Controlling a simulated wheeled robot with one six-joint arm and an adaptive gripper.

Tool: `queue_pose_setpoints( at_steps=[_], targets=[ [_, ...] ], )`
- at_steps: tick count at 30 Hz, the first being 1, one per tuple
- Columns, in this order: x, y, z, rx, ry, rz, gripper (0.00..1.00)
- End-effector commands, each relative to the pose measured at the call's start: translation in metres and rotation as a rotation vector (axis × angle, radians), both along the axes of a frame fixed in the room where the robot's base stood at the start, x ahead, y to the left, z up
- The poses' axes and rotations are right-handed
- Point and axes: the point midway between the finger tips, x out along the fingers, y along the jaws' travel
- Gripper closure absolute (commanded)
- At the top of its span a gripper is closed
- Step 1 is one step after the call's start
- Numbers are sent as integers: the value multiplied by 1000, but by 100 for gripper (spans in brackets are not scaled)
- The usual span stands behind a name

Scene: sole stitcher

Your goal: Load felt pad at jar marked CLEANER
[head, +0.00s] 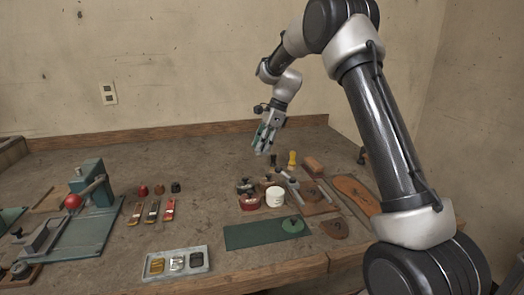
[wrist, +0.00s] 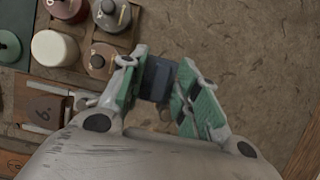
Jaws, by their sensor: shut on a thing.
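My gripper (head: 263,147) is raised above the back of the bench in the head view. In the wrist view its green-padded fingers (wrist: 166,92) are shut on a small dark blue-grey block (wrist: 156,77), which may be the felt pad. The jars stand together on the bench: a red jar (head: 250,203), a white jar (head: 275,197) and darker ones behind. I cannot read CLEANER on any jar.
A green mat (head: 245,236) with a green disc (head: 292,224) lies in front of the jars, beside a grey tray (head: 176,264). Leather pieces (head: 357,190) and tools are at the right, a green machine (head: 85,220) at the left. The bench's back is mostly bare.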

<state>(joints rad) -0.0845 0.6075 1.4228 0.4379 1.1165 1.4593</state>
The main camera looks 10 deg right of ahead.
Motion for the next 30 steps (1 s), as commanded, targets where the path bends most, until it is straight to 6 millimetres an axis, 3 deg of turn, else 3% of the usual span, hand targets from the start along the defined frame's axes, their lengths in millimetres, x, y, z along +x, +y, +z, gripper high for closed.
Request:
queue_pose_setpoints(
  at_steps=[3, 4, 7, 11, 16, 22, 27, 30],
  targets=[
    [0, 0, 0, 0, 0, 0, 85],
    [0, 0, 0, 0, 0, 0, 70],
    [0, 0, 0, 0, 0, 0, 88],
    [0, 1, 2, 0, -1, 2, 88],
    [-5, 4, 30, 0, -4, 6, 88],
    [-68, 7, 57, -1, -1, 9, 88],
    [-135, 4, 49, -2, 3, 4, 88],
    [-160, 1, 36, -3, 2, 0, 88]
  ],
)
